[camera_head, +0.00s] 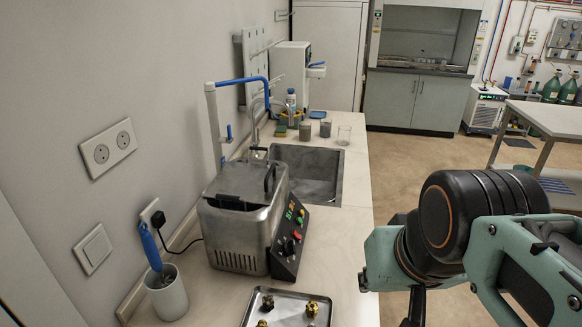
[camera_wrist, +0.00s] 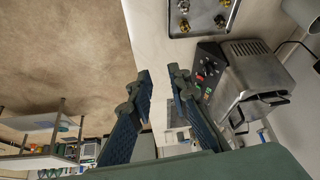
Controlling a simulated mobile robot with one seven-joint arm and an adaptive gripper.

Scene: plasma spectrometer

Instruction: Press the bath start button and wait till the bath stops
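The bath (camera_head: 235,232) is a steel box with a closed lid on the counter in the head view. In the wrist view the right fingertip overlaps the area beside the panel; contact cannot be told. Which button is start is too small to read.
A metal tray (camera_head: 253,314) with small brass-coloured parts lies in front of the bath. A white cup (camera_head: 167,297) with a blue-handled brush stands to its left. A sink (camera_head: 318,191) and beakers (camera_head: 344,135) are behind. The floor right of the counter is open.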

